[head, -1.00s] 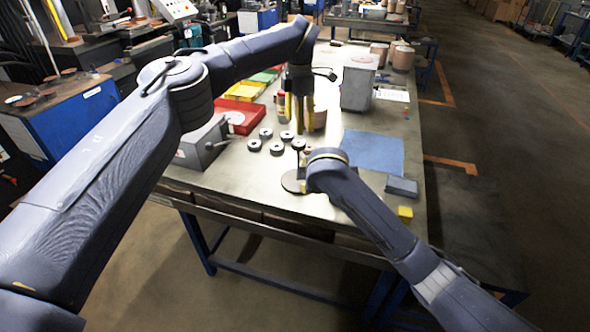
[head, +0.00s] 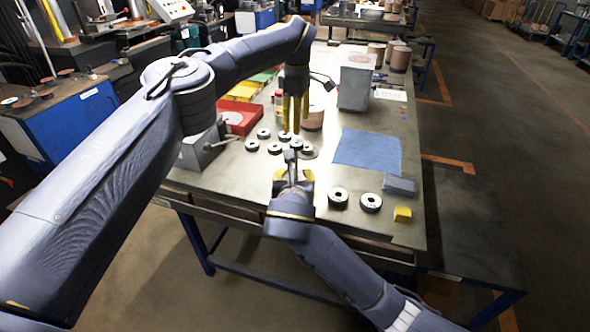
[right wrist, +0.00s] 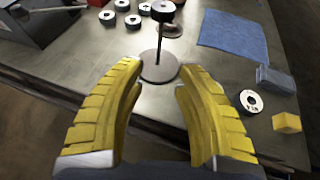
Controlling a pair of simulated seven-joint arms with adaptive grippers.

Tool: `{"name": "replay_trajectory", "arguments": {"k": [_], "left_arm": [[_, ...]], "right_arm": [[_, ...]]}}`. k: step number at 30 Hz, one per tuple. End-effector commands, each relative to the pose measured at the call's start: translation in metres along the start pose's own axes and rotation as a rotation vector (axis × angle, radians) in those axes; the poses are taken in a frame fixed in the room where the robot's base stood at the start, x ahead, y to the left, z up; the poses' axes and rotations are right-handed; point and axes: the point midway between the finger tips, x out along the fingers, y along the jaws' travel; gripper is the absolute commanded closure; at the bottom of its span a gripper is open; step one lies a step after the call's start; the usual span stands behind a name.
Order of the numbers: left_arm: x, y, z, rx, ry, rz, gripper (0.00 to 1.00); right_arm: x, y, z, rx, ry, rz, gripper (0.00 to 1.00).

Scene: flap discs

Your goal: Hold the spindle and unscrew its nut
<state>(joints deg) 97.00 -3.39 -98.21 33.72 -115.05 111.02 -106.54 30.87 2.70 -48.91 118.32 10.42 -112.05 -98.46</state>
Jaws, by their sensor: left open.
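The spindle, a thin upright rod on a round base plate (right wrist: 158,66), stands on the table. Its rod (head: 293,168) shows in the head view, with a dark round piece (right wrist: 163,11) at its top; I cannot tell whether that is the nut. My right gripper (head: 293,177) is open on the near side of the spindle. In the right wrist view its yellow fingers (right wrist: 159,75) are apart, with the base plate just beyond the tips and nothing held. My left gripper (head: 292,122) is open and points down, above and behind the spindle top in the head view.
Several black rings lie around (head: 274,148), and two more (head: 338,197) lie at the front right. A grey machine (head: 203,148) and red tray (head: 243,116) stand at left.

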Motion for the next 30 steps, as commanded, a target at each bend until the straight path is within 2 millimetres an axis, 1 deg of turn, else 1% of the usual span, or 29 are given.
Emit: {"name": "replay_trajectory", "arguments": {"k": [4,8,24,30], "left_arm": [[0.000,0.000,0.001,0.009,0.000,0.000,0.42],[0.000,0.000,0.001,0.009,0.000,0.000,0.42],[0.000,0.000,0.001,0.007,0.000,0.000,0.42],[0.000,0.000,0.001,0.007,0.000,0.000,0.42]], "right_arm": [[0.005,0.000,0.000,-0.022,-0.004,-0.003,0.66],[0.020,-0.001,0.000,-0.023,-0.004,-0.005,0.66],[0.109,-0.001,0.001,-0.020,-0.003,-0.004,0.66],[0.138,-0.001,0.001,-0.019,-0.003,-0.004,0.66]]}}
